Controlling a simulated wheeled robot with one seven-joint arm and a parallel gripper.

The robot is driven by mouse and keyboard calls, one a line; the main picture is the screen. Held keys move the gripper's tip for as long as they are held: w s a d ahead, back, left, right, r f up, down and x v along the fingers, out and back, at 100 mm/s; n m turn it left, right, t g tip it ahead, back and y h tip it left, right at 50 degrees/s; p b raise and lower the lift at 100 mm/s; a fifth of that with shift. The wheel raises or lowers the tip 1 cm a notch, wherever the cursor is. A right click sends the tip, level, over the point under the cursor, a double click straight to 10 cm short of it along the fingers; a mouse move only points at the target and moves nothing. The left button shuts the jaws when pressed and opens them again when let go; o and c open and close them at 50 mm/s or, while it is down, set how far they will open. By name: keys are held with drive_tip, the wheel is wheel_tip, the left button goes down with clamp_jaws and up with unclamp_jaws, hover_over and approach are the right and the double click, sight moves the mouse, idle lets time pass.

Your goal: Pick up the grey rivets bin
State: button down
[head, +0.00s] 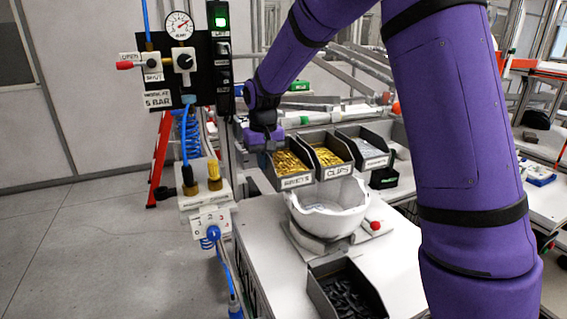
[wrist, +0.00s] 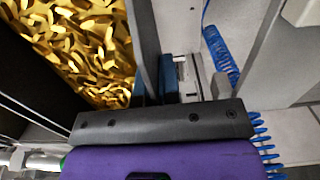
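The grey rivets bin (head: 296,182) stands at the left end of a row of bins in the head view. It is filled with gold pieces and has a RIVETS label on its front. My gripper (head: 272,141) is at the bin's left rear side, its fingertips hardly visible there. In the wrist view, the gold pieces fill the upper left and the rivets bin's grey side wall (wrist: 144,35) runs down between my gripper's blue finger pads (wrist: 154,88). The pads are close together, one on each side of the wall, and appear shut on it.
The clips bin (head: 333,152) stands close on the right, with another grey bin (head: 365,148) beyond it. A dark parts bin (head: 345,290) is nearer. A valve panel (head: 187,62) and blue hoses stand left.

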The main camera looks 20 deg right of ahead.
drive_tip(key=shift+r, duration=0.1)
drive_tip(key=shift+r, duration=1.45)
drive_tip(key=s, duration=1)
idle(1.0)
drive_tip(key=shift+s, duration=0.1)
